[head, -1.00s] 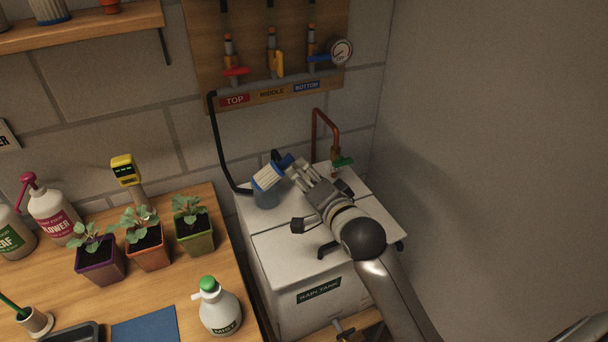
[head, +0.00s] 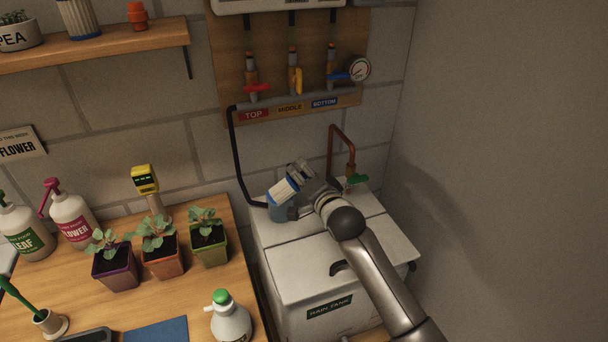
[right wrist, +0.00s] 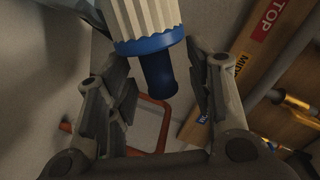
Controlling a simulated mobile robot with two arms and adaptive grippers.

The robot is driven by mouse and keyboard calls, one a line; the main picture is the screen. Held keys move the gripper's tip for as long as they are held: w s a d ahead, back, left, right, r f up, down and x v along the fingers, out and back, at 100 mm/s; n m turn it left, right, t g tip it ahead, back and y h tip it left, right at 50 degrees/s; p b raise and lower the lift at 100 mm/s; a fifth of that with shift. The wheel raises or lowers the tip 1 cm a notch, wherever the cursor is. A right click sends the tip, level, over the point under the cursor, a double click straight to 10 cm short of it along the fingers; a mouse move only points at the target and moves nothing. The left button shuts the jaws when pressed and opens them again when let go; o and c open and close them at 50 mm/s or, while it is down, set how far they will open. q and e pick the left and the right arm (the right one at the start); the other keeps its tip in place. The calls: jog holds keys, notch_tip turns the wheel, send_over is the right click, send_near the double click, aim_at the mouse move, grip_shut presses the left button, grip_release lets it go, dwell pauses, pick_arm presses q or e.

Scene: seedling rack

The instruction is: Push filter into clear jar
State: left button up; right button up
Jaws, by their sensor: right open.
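The filter (head: 283,192) is a white ribbed cartridge with a blue end. It leans at a tilt in the mouth of the clear bluish jar (head: 279,212), on top of the rain tank. In the right wrist view, the filter's ribbed body (right wrist: 145,18) ends in a blue cap and a narrower blue stem. My right gripper (head: 297,172) is at the filter's upper end. In the wrist view, its open fingers stand on either side of the blue stem, with visible gaps. The jar's lower part is partly hidden in the head view. My left gripper is out of view.
The white rain tank (head: 310,268) stands between the wooden bench (head: 190,295) and the right wall. A copper pipe (head: 331,150) with a green valve handle is behind my gripper. A black hose (head: 237,160) runs down behind the jar. Potted seedlings (head: 164,262) stand on the bench.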

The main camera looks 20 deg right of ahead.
jog(key=shift+w, duration=0.2)
grip_shut()
dwell(0.3)
jog(key=shift+d, duration=0.15)
